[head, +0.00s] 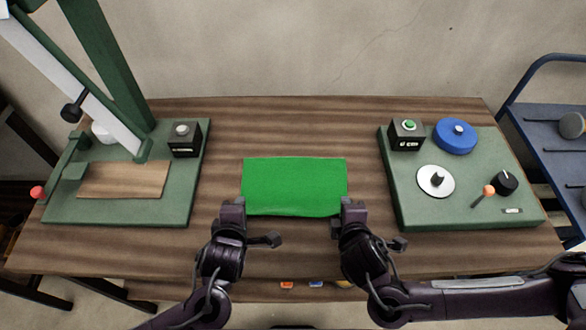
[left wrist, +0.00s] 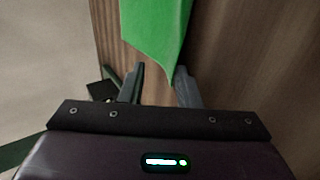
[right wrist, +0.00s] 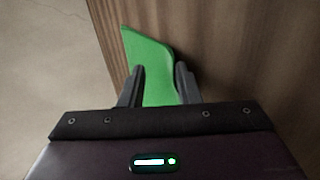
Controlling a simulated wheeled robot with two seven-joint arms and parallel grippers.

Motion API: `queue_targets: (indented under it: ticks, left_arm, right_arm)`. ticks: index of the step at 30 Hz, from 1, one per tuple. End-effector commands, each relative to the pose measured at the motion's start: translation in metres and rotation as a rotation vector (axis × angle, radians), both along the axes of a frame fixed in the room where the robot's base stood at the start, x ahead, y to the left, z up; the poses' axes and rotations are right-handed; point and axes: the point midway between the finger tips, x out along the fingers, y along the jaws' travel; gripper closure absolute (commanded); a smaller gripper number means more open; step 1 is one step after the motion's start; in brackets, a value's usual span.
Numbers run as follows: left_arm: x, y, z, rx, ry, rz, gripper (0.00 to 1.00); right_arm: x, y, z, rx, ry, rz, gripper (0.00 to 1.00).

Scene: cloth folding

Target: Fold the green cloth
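The green cloth (head: 295,185) lies as a flat rectangle in the middle of the wooden table, its near edge slightly wavy. My left gripper (head: 233,206) is at its near left corner. In the left wrist view the cloth (left wrist: 156,25) reaches down between the fingers (left wrist: 160,82), which stand apart. My right gripper (head: 352,206) is at the near right corner. In the right wrist view the cloth (right wrist: 155,70) lies between the right fingers (right wrist: 160,80), also apart. Neither gripper visibly pinches the cloth.
A green-based press (head: 190,205) stands on the left of the wooden table (head: 290,125). A green panel (head: 450,205) with a blue disc (head: 455,136) and knobs is on the right. Table around the cloth is clear. A blue cart (head: 545,110) stands at the far right.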

Motion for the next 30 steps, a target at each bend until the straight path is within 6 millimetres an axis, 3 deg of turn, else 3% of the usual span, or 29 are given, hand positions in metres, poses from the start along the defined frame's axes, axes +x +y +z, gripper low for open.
queue_targets:
  ticks: [10, 21, 30]
  left_arm:
    - [-0.001, 0.0, 0.003, -0.002, 0.0, 0.0, 0.6]
    - [-0.029, -0.001, 0.051, -0.006, 0.002, 0.0, 0.6]
    - [-0.04, -0.001, 0.065, -0.003, 0.0, 0.0, 0.6]
  right_arm:
    - [-0.001, 0.001, 0.003, 0.002, 0.001, 0.0, 0.6]
    - [-0.03, 0.002, 0.05, 0.009, 0.004, 0.0, 0.6]
    - [-0.043, 0.007, 0.064, 0.017, 0.009, 0.009, 0.6]
